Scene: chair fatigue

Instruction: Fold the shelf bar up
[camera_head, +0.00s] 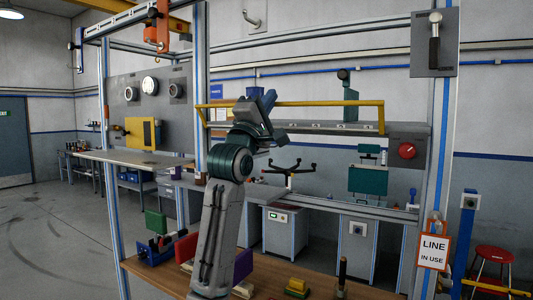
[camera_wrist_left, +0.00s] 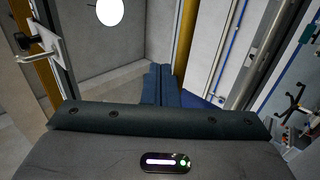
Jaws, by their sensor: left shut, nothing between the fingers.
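The yellow shelf bar (camera_head: 330,103) runs along the front of the grey shelf (camera_head: 345,127) in the head view, with a short end piece bent down at the right. My left gripper (camera_head: 268,99) is in front of the bar's left half and covers part of it. Its blue fingers (camera_wrist_left: 162,84) are closed together and empty in the left wrist view. A yellow bar (camera_wrist_left: 185,38) passes close by the fingertips there; I cannot tell whether they touch. My right gripper is not in view.
A frame post (camera_head: 201,80) stands left of my arm, another (camera_head: 437,150) at the right. A grey panel with a red knob (camera_head: 407,151) is at the shelf's right end. A wooden bench (camera_head: 330,290) with several small items lies below.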

